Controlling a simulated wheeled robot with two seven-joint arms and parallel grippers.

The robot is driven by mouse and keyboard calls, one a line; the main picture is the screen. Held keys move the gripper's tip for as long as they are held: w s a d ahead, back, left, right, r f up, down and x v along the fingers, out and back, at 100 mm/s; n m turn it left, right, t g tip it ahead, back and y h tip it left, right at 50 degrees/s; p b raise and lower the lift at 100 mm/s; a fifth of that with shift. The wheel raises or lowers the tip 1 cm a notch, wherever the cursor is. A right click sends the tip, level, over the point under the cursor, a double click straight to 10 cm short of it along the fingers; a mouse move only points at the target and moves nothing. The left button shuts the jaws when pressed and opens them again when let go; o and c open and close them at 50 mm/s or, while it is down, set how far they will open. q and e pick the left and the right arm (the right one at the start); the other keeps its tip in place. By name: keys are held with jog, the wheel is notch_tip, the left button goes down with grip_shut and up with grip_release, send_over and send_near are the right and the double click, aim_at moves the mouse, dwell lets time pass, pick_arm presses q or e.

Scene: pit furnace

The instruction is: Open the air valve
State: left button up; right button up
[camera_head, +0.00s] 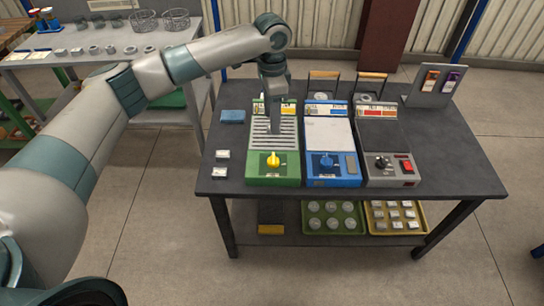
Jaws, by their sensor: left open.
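Three units stand side by side on a dark table. The green unit (253,172) has a slotted grey top and a yellow valve handle (273,160) on its front. The blue unit (341,178) has a white top and a blue valve handle (327,162). The grey unit (388,178) has a black knob (382,163) and a red switch (407,166). I cannot tell from labels which valve is for air. My right gripper is not in view.
The dark table (455,165) has free room at its right. A blue block (233,116) and two small white pieces lie at its left. Trays (333,232) sit on the lower shelf.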

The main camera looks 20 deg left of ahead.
pick_arm(q)
jog(key=p, duration=0.2)
send_over(272, 158)
notch_tip(272, 158, down, 10)
jog(key=shift+s+f, duration=0.1)
notch_tip(272, 158, down, 6)
jog(key=shift+f+p, duration=0.1)
jog(key=shift+p, duration=0.5)
jog(key=shift+f, duration=0.45)
jog(key=c, duration=0.8)
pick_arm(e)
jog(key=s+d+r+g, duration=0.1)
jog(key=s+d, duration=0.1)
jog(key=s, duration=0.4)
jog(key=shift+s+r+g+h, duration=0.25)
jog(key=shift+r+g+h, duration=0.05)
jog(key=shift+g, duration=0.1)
